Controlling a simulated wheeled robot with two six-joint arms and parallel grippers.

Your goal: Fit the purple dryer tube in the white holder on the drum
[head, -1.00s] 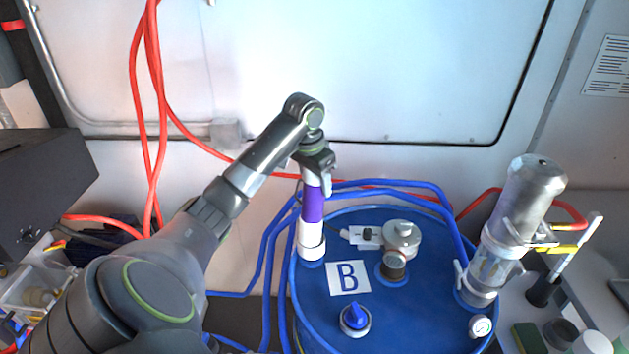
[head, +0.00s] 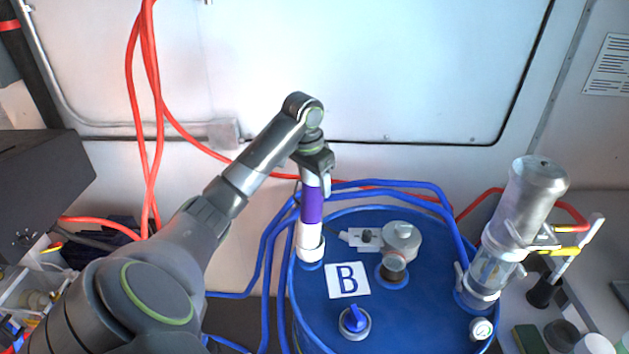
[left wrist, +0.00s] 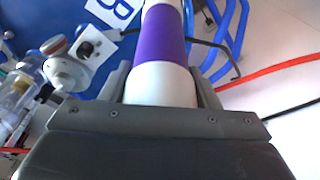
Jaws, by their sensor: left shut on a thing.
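The purple dryer tube (head: 312,205) has white ends and stands about upright at the left rim of the blue drum (head: 420,320). Its lower end is in or right at the white holder (head: 310,250); I cannot tell how deep it sits. My left gripper (head: 316,168) is shut on the tube's upper white end, above the purple band. In the left wrist view the tube (left wrist: 160,45) runs away from between the fingers of the left gripper (left wrist: 162,88). The holder is hidden there. My right gripper is not in view.
Blue hoses (head: 390,184) loop behind and left of the drum. A clear-and-metal cylinder (head: 530,205) stands at right. Red hoses (head: 152,90) hang at left.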

